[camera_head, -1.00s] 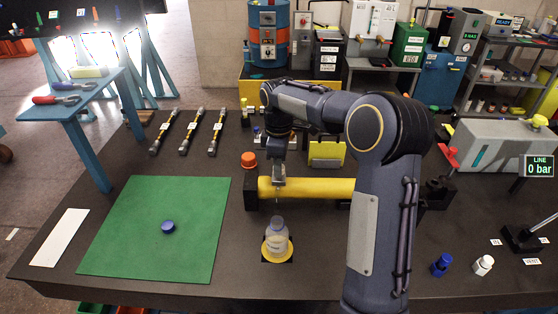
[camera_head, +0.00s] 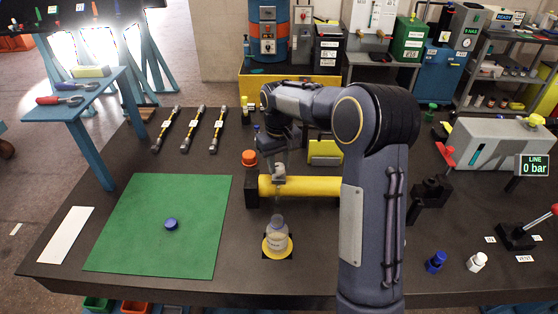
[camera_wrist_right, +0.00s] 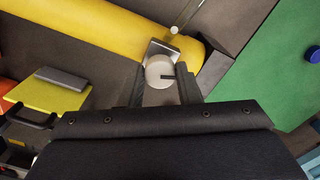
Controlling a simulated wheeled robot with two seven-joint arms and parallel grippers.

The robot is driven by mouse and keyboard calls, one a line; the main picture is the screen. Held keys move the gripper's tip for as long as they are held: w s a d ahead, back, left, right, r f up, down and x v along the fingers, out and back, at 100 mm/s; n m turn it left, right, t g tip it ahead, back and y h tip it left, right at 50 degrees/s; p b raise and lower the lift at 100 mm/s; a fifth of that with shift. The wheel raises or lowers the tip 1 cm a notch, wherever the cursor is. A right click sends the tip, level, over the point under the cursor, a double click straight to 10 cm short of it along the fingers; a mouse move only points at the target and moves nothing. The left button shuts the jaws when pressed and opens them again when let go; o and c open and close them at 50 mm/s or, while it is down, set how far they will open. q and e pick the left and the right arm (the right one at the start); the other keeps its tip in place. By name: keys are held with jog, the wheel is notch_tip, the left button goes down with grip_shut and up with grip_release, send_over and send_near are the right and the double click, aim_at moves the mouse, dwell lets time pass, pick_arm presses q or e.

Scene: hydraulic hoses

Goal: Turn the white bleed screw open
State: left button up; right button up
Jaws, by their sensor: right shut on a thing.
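The white bleed screw (camera_wrist_right: 159,71) is a round white knob with a dark mark on its face. It sits beside the yellow cylinder (camera_head: 308,187), which also shows in the wrist view (camera_wrist_right: 120,30). My right gripper (camera_wrist_right: 163,80) is shut on the screw, with one dark finger on each side. In the head view my right gripper (camera_head: 279,172) is over the left part of the cylinder. A clear bottle (camera_head: 277,240) stands in a yellow ring below, and a thin tube runs down to it. My left gripper is out of view.
A green mat (camera_head: 130,250) with a blue cap (camera_head: 171,224) lies at left. An orange cap (camera_head: 249,157) stands behind the cylinder's left end. Several hoses (camera_head: 192,130) lie at the back. A display (camera_head: 538,166) reads LINE 0 bar. Blue (camera_head: 436,261) and white (camera_head: 477,262) fittings stand at right.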

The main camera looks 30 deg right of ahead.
aim_at(279, 166)
jog(key=shift+r+m+p, duration=0.1)
jog(key=shift+m+p, duration=0.2)
jog(key=shift+m, duration=1.7)
jog(key=shift+w, duration=0.1)
jog(key=o, duration=1)
jog(key=shift+c, duration=0.2)
notch_tip(279, 166, up, 7)
jog(key=shift+r+b, duration=0.1)
jog(key=shift+b, duration=0.2)
jog(key=shift+r, duration=0.25)
